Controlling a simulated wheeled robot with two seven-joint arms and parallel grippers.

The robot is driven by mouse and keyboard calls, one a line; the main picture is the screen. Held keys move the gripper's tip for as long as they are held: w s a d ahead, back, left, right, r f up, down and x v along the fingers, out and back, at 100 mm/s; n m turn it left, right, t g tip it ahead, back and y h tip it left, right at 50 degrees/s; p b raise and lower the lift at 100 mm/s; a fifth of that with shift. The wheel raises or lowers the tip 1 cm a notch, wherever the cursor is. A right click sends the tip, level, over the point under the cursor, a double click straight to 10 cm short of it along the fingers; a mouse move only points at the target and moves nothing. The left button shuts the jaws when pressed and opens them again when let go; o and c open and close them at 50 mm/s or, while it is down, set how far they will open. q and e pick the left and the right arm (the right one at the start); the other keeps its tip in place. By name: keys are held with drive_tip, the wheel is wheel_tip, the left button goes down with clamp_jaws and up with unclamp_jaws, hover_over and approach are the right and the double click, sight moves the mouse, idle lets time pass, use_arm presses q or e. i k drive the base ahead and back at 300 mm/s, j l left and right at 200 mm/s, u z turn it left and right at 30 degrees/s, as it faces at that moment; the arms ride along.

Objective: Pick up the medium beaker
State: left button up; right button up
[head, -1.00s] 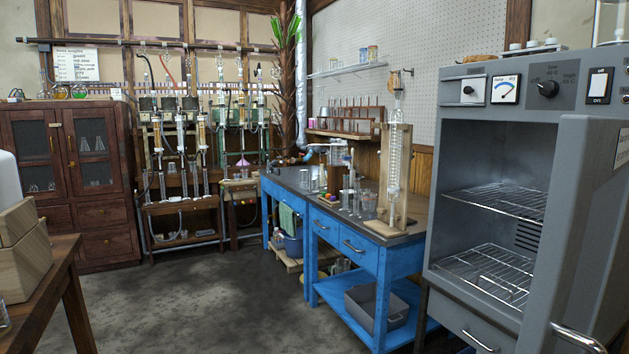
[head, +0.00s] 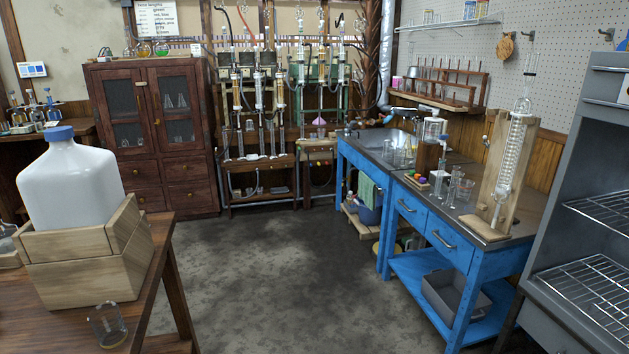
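A clear glass beaker (head: 108,326) stands alone on the near corner of the wooden table (head: 152,290) at the lower left. Several more glass vessels (head: 458,190) stand on the dark top of the blue bench at the right. More glassware (head: 402,158) stands near the sink. I cannot tell from this view which one is the medium beaker. Neither of my grippers is in view.
A large white jug with a blue cap (head: 70,185) sits in a wooden crate (head: 85,272) behind the lone beaker. The blue bench (head: 470,265) carries a wooden condenser stand (head: 508,170). A grey oven (head: 560,220) stands at the right. The floor between (head: 290,280) is clear.

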sight(400, 151)
drive_tip(key=i, duration=2.3)
drive_tip(key=j+u, duration=0.05)
drive_tip(key=j, duration=0.05)
